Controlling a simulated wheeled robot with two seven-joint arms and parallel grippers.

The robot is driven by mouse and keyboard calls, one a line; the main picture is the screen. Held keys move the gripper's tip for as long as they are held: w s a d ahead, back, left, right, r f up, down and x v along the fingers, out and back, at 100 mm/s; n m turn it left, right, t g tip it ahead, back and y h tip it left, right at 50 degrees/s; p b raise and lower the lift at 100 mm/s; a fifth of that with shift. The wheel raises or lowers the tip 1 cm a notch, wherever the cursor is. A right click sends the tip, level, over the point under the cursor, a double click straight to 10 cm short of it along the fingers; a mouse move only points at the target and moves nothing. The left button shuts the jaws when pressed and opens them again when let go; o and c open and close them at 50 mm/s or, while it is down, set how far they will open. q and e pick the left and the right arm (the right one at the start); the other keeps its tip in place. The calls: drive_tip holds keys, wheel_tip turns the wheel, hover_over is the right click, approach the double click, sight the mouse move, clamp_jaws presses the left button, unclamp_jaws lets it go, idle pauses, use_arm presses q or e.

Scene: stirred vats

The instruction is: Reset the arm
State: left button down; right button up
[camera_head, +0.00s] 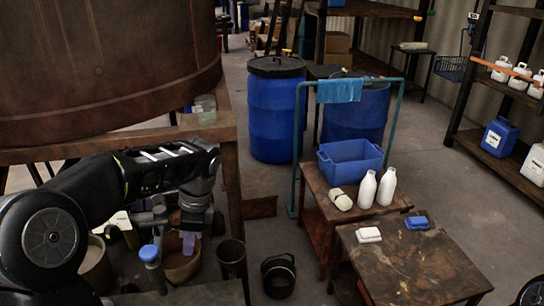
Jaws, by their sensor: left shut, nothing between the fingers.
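My left arm comes in from the left edge, bends at the elbow and hangs down beside the wooden stand of the big vat. My left gripper (204,222) points down at its end. It is small and dark here, shut and empty, above a brown bucket (182,266) and a black bucket (232,258). Whether it touches anything under it I cannot tell. My right gripper is out of the picture.
A large rusty vat (110,60) stands on a wooden stand (229,165) close behind my left arm. Blue drums (275,110) stand behind. A worktable (415,265) and a bench with a blue crate (350,160) and white bottles (367,189) stand right. Open floor lies between bench and shelves.

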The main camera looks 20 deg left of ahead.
use_arm(q)
drive_tip(key=w+d+f+n+t+h, duration=0.2)
drive_tip(key=w+d+f+n+t, duration=0.1)
drive_tip(key=w+d, duration=0.25)
drive_tip(key=w+d+f+n+t+h, duration=0.1)
drive_tip(key=d+f+n+t+h, duration=0.15)
drive_tip(key=d+f+n, duration=0.75)
drive_tip(key=s+d+f+g, duration=0.1)
drive_tip(key=s+d+f, duration=0.3)
drive_tip(key=s+f, duration=0.3)
drive_tip(key=s+d+f+n+g+h, duration=0.1)
drive_tip(key=s+d+f, duration=0.3)
drive_tip(key=s+f, duration=0.3)
drive_tip(key=s+d+f+g+h, duration=0.1)
drive_tip(key=s+d+f, duration=0.3)
drive_tip(key=s+f, duration=0.3)
drive_tip(key=s, duration=0.2)
drive_tip(key=shift+s+d+f+g, duration=0.15)
drive_tip(key=shift+s+d+g, duration=0.2)
drive_tip(key=shift+s, duration=0.05)
drive_tip(key=shift+a, duration=0.15)
